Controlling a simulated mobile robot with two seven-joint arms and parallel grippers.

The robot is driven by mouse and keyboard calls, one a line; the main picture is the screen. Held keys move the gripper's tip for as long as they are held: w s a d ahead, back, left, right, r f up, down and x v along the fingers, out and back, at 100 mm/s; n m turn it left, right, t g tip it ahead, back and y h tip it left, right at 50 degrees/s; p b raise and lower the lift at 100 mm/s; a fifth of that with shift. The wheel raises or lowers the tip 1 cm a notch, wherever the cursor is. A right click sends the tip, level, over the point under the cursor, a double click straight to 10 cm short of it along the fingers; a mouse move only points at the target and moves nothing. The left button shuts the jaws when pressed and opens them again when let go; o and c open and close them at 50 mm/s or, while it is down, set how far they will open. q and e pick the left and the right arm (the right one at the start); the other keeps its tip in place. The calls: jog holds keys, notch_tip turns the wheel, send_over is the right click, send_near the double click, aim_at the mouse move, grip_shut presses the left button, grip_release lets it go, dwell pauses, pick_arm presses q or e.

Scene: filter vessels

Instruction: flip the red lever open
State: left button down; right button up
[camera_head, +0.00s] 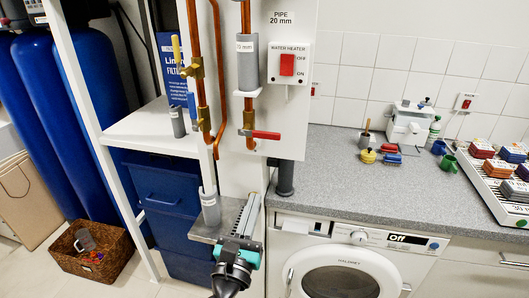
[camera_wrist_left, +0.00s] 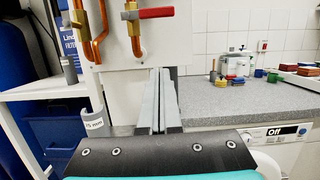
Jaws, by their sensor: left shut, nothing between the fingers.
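The red lever (camera_head: 266,134) is on a brass valve (camera_head: 248,122) low on the right copper pipe. It lies about horizontal and points right, across the pipe. In the left wrist view the red lever (camera_wrist_left: 156,13) shows near the top, pointing right. My left gripper (camera_head: 254,197) is below the lever, in front of the white panel's lower edge, with its fingers pointing up and away. Its two grey fingers (camera_wrist_left: 160,72) are together in the wrist view, empty and apart from the lever. My right gripper is not in view.
A yellow lever (camera_head: 176,50) stands upright on the left pipe's valve. A worktop (camera_head: 330,165) extends right.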

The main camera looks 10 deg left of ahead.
aim_at(260, 135)
pick_arm(q)
jog(key=shift+r, duration=0.35)
jog(key=w+r+p, duration=0.4)
jog(key=w+r, duration=0.2)
jog(key=w, duration=0.3)
jog(key=shift+w+d+r, duration=0.15)
jog(key=shift+w+d, duration=0.05)
jog(key=shift+w, duration=0.15)
